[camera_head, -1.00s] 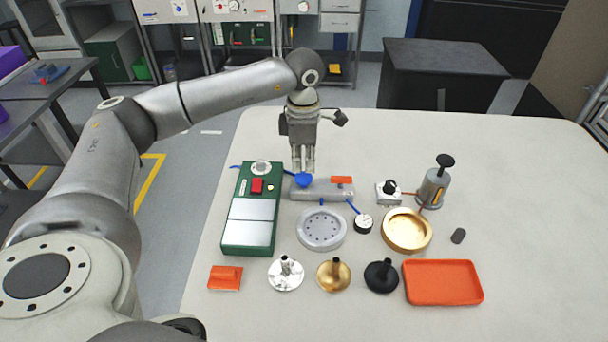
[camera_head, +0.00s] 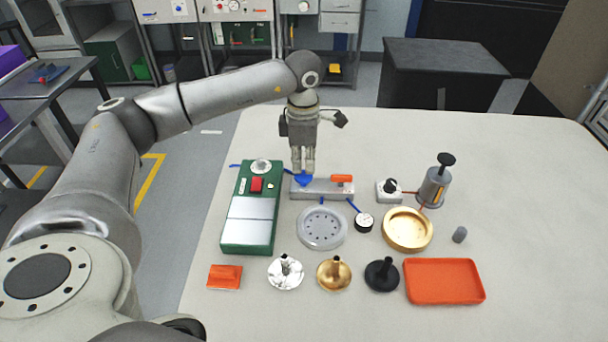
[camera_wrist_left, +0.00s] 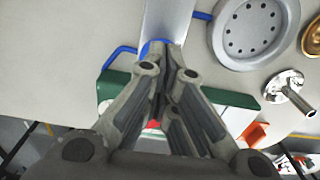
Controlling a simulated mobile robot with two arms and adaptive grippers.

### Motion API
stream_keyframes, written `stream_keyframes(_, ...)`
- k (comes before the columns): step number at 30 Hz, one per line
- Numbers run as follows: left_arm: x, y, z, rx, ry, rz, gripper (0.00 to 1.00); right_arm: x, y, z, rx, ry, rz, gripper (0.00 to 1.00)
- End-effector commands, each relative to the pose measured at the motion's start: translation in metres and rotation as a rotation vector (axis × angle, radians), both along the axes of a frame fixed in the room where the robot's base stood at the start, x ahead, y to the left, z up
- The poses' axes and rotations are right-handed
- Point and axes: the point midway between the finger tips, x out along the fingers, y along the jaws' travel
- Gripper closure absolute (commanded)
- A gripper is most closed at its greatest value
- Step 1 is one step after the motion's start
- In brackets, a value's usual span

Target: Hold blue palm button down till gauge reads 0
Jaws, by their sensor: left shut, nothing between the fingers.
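The blue palm button (camera_head: 304,179) sits at the left end of a grey block (camera_head: 325,190) on the table. My left gripper (camera_head: 303,170) points down right over it with its fingers together and empty. The fingertips appear to touch the button's top and hide part of it. In the left wrist view the closed fingertips (camera_wrist_left: 168,76) cover most of the button, and a blue edge (camera_wrist_left: 152,47) shows beyond them. The small round gauge (camera_head: 364,222) has a white face; its reading is too small to tell. My right gripper is not in view.
A green box (camera_head: 236,238) stands left of the block. A grey perforated disc (camera_head: 322,228), a brass ring (camera_head: 407,229), a grey pump (camera_head: 432,187) and an orange tray (camera_head: 445,281) stand nearby. The table's right side is clear.

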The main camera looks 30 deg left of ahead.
Motion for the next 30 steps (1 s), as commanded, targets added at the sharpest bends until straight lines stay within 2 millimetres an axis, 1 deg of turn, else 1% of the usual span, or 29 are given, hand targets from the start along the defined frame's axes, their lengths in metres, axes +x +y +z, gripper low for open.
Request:
stream_keyframes(1, 0.0, 0.0, -0.004, 0.0, 0.0, 0.0, 1.0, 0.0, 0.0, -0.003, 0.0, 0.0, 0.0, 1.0)
stream_keyframes(15, 0.0, 0.0, -0.023, 0.001, 0.001, 0.0, 1.0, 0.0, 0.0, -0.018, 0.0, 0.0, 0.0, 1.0)
stream_keyframes(30, 0.0, 0.0, -0.022, 0.0, 0.002, -0.001, 1.0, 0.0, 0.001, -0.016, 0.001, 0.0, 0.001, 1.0)
